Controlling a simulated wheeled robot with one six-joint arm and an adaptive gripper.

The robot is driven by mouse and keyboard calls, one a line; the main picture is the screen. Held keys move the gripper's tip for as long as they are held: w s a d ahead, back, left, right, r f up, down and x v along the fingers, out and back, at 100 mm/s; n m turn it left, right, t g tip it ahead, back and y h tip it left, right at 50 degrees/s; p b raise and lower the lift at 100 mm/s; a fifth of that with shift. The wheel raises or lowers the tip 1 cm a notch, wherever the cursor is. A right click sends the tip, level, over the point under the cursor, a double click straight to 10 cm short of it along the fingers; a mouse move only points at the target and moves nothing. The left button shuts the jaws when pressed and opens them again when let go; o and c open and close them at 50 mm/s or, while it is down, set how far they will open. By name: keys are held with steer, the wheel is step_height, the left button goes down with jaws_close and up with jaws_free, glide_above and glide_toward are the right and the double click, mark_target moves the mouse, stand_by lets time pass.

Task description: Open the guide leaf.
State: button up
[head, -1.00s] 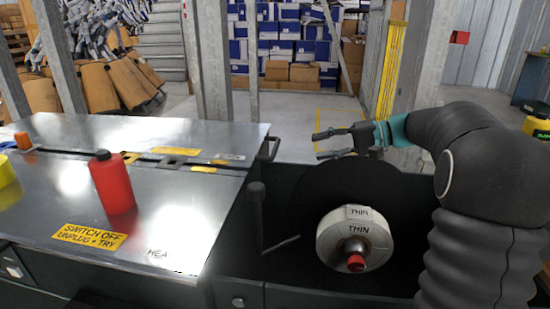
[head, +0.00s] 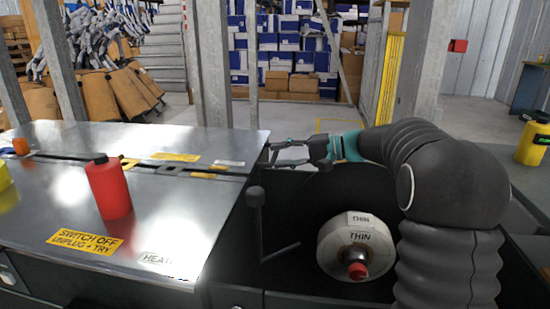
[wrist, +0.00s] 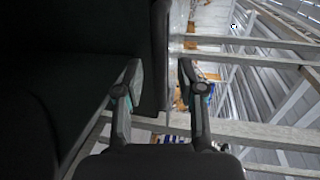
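Two steel top plates lie flat with a dark slot between them. The far plate (head: 110,138) has a small dark handle at its right edge, and it may be the guide leaf; no label confirms this. My gripper (head: 272,154) reaches in from the right at that edge, its fingers spread and pointing left. The handle is largely hidden by the fingers. In the wrist view my gripper (wrist: 160,72) is open, with a dark upright bar (wrist: 160,40) between the fingertips. The bar may be the handle; I cannot tell whether a finger touches it.
A red bottle (head: 108,188) stands on the near plate (head: 165,215). A dark upright post (head: 256,222) with a lever stands right of the plates. A white roll labelled THIN (head: 350,246) sits below my arm. Grey posts (head: 212,65) rise behind.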

steer(key=shift+x, duration=1.1)
jaws_close()
